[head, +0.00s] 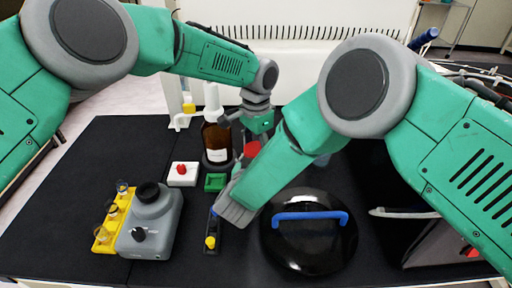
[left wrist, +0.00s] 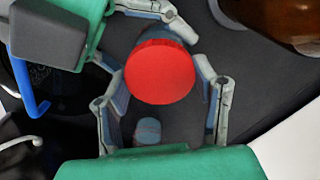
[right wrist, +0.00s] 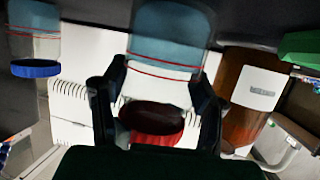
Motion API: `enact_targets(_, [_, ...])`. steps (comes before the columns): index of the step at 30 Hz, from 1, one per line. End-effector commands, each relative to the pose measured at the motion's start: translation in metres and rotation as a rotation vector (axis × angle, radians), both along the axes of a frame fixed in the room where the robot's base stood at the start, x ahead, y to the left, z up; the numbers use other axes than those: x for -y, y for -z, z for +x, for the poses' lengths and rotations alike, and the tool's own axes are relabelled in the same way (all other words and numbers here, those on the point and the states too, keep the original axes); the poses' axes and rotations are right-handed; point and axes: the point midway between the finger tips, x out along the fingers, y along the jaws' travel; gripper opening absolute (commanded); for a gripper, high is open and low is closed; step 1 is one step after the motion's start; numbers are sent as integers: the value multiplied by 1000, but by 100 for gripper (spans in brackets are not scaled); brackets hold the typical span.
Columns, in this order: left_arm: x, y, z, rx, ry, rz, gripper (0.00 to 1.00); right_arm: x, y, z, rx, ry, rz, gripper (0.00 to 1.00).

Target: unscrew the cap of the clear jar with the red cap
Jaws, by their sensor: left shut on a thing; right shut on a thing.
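The clear jar with the red cap (head: 252,149) is mostly hidden behind my arms in the head view. The red cap (left wrist: 160,72) sits between the fingers of my left gripper (left wrist: 162,92), which is shut on it from above. The jar body (right wrist: 168,50), bluish with thin red lines, shows upside down in the right wrist view. My right gripper (right wrist: 156,92) is shut on the jar body from the side, a finger on each side of it. The cap is on the jar's mouth; whether it has loosened cannot be told.
A brown bottle (head: 216,140) stands just left of the jar. A blue-capped jar (right wrist: 35,50) is nearby. A black lid with a blue handle (head: 308,245), a grey device (head: 150,230) with a yellow rack (head: 103,235), and a white box (head: 183,175) occupy the table. Its left part is clear.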

Motion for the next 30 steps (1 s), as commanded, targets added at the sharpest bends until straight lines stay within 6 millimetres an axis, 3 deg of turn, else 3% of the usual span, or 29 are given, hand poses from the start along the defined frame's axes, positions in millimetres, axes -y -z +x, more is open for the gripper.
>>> enact_targets(20, [1, -2, -4, 0, 2, -1, 19, 0, 1, 0, -3, 0, 0, 0])
enact_targets(30, [2, -12, -4, -1, 2, -2, 19, 1, 1, 0, -4, 0, 0, 0])
